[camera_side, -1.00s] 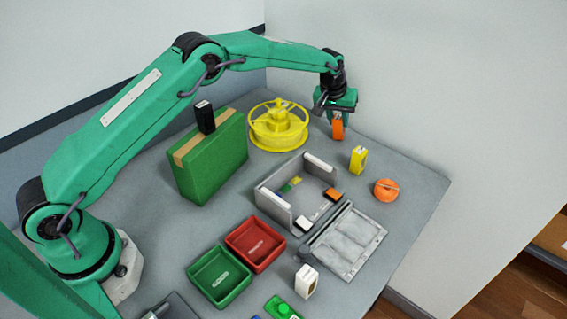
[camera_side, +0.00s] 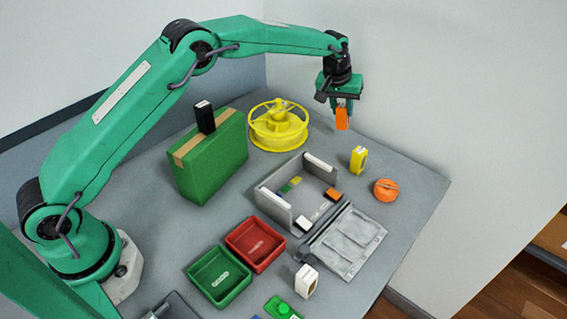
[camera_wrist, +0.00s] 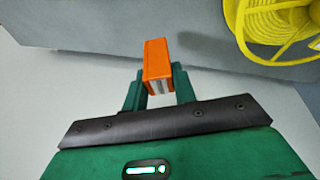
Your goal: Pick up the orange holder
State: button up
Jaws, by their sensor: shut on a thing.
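The orange holder (camera_side: 342,119) is a small block held up in the air near the back right edge of the table, in the side view. My gripper (camera_side: 342,103) is shut on it from above, and its lower part hangs below the fingers. In the wrist view the orange holder (camera_wrist: 157,62) sits between the two green fingers of my gripper (camera_wrist: 158,88). Its near end shows a pale grey and white face. It is clear of the table in the side view.
A yellow spool (camera_side: 278,126) stands left of my gripper. A yellow block (camera_side: 358,159) and an orange round thing (camera_side: 386,190) stand on the table nearer the camera. A grey open box (camera_side: 275,205), green carton (camera_side: 212,160), red tray (camera_side: 256,243) and green tray (camera_side: 219,275) stand further left and forward.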

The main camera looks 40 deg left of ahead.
jog(key=s+d+r, duration=0.6)
jog(key=d, duration=0.1)
jog(key=shift+s+d, duration=0.15)
jog(key=shift+d, duration=0.2)
jog(key=shift+r, duration=0.1)
